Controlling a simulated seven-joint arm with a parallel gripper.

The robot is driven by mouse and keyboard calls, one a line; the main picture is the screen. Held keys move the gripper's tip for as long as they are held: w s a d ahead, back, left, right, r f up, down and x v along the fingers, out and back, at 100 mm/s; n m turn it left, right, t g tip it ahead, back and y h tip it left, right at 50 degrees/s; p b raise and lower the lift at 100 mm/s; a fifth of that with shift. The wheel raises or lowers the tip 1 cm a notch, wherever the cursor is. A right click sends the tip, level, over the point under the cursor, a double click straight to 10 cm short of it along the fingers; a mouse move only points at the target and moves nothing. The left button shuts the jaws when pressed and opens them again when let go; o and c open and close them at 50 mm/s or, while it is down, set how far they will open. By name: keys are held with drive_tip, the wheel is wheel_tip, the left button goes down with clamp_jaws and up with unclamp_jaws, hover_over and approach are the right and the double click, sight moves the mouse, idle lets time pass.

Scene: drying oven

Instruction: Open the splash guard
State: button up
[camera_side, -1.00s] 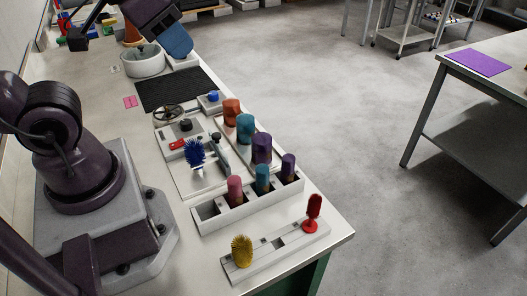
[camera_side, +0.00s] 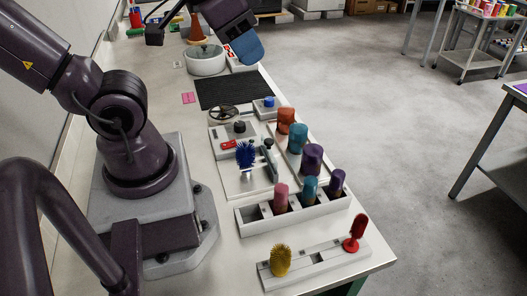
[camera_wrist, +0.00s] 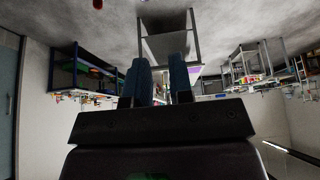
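My gripper (camera_side: 250,48) is raised over the far part of the bench in the side view, with blue fingers. In the wrist view (camera_wrist: 162,78) the two fingers are apart with an empty gap between them. Nothing is held. A white round pot (camera_side: 205,63) with a lid-like top and a dark knob stands on the bench, just left of and below my gripper in the picture. They look apart, but depth is hard to judge. I cannot tell for sure which part is the splash guard; no clearly separate guard is visible.
A dark mat (camera_side: 232,91) lies in front of the pot, with a pink note (camera_side: 188,98) beside it. Nearer stand a panel with a handwheel (camera_side: 222,114), a blue brush (camera_side: 245,155), several coloured cylinders and a white rack (camera_side: 300,211).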

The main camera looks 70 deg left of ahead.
drive_tip(key=o, duration=0.5)
drive_tip(key=shift+w+a+f+n+g, duration=0.25)
drive_tip(key=shift+a+f+g, duration=0.15)
drive_tip(key=shift+f, duration=0.2)
drive_tip(key=shift+w+a+f+n+g, duration=0.3)
drive_tip(key=shift+a+f, duration=0.1)
drive_tip(key=shift+f, duration=0.15)
drive_tip(key=shift+c, duration=0.2)
drive_tip(key=n+g, duration=0.4)
hover_over(269, 140)
wheel_tip(269, 140, down, 12)
drive_tip(key=shift+m, duration=0.25)
wheel_tip(269, 140, down, 12)
drive_tip(key=shift+r, duration=0.1)
